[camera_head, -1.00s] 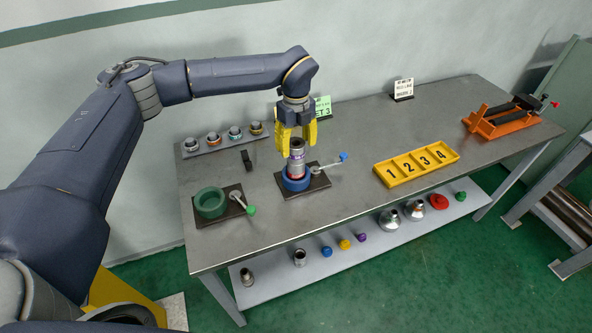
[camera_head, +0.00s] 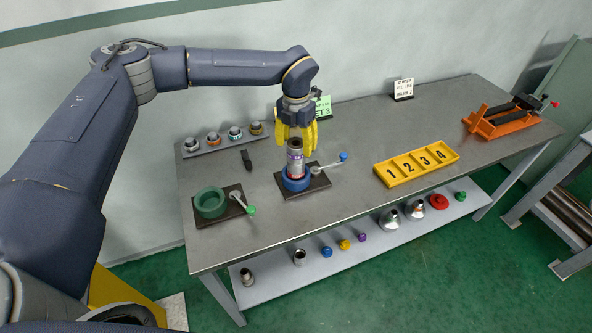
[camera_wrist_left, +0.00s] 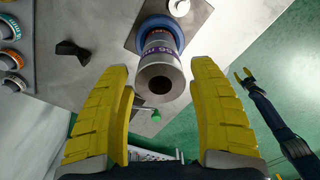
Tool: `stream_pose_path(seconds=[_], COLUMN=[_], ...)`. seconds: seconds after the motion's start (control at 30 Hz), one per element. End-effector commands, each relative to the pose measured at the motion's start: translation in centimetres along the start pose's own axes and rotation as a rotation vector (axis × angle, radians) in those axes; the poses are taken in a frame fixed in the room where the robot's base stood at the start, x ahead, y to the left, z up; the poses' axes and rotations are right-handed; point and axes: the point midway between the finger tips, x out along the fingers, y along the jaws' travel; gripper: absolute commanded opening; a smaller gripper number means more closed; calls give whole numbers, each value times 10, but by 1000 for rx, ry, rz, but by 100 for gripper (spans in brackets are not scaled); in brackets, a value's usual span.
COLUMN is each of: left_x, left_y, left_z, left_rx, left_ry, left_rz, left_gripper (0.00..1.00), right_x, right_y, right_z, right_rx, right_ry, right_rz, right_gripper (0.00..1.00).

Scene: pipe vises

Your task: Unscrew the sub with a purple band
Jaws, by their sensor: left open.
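The grey metal sub with a purple band (camera_head: 295,155) stands upright in the blue round vise (camera_head: 296,184) on the bench. A red ring shows at its lower part. In the left wrist view the sub (camera_wrist_left: 160,68) shows its open bore, with the purple lettered band behind. My left gripper (camera_head: 297,143) is open and points down just behind and above the sub's top. In the left wrist view the sub lies ahead of the two spread yellow fingers (camera_wrist_left: 166,95).
A green round vise (camera_head: 211,203) stands at the left. The blue vise's lever ends in a blue knob (camera_head: 343,157). A rack of several ringed parts (camera_head: 213,138) and a dark block (camera_head: 246,159) lie behind. A yellow numbered tray (camera_head: 416,164) stands right; bare bench lies between.

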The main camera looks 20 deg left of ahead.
Motion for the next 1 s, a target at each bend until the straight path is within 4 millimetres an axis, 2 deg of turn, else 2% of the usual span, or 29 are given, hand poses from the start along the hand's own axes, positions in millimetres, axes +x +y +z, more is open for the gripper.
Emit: stream_pose_path(seconds=[0.2,0.67,1.0], left_x=[0,0,0], left_y=[0,0,0], left_z=[0,0,0], left_rx=[132,147,146], left_ry=[1,1,1], left_rz=[0,0,0], left_gripper=[60,59,20], right_x=[0,0,0], right_y=[0,0,0], right_z=[0,0,0], right_rx=[0,0,0], right_ry=[0,0,0], right_rz=[0,0,0], right_gripper=[44,44,44])
